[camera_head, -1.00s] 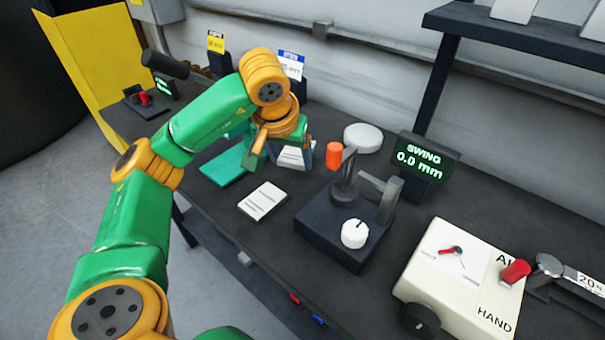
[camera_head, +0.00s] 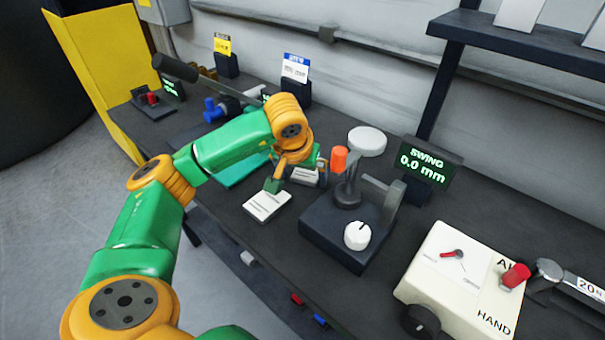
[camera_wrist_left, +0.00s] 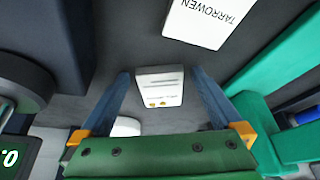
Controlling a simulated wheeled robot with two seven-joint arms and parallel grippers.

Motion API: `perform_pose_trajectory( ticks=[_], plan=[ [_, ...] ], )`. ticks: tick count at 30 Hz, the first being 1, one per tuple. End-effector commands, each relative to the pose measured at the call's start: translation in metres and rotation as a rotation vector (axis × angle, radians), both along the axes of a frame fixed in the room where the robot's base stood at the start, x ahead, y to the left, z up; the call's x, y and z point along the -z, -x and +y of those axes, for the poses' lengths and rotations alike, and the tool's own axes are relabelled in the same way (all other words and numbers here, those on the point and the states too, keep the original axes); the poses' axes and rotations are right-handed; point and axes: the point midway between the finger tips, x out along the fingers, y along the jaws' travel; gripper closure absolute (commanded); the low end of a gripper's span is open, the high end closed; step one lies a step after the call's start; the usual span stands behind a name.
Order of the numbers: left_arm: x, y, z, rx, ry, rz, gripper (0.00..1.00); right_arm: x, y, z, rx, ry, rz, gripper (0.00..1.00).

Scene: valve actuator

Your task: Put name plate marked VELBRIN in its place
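I cannot read VELBRIN on anything. A white plate marked TARROWEN (camera_wrist_left: 210,20) lies flat on the bench, and it also shows in the head view (camera_head: 267,205) in front of my left gripper (camera_head: 302,176). A small white block (camera_wrist_left: 159,86) with faint lines and two orange dots sits between the two blue-grey fingers of my left gripper (camera_wrist_left: 160,74) in the wrist view. A gap shows on each side of it, so the fingers look open. In the head view the block (camera_head: 306,177) is partly hidden by the gripper. My right gripper is out of view.
A dark fixture (camera_head: 335,238) with a white knob and an orange-topped lever stands close right of the gripper. Behind are a white disc (camera_head: 367,141) and the SWING display (camera_head: 428,172). A cream control box (camera_head: 460,275) stands front right.

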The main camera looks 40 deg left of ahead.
Motion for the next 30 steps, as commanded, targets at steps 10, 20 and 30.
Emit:
perform_pose_trajectory(
  ticks=[10, 20, 30],
  plan=[
    [-0.045, 0.014, -0.005, 0.001, 0.000, -0.008, 0.00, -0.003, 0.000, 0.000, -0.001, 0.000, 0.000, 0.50],
    [-0.113, 0.041, -0.014, 0.000, -0.001, -0.004, 0.00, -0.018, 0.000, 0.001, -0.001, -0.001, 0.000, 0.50],
    [-0.114, 0.044, -0.015, 0.000, 0.000, 0.000, 0.00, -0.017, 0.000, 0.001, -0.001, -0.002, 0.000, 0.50]
  ],
)
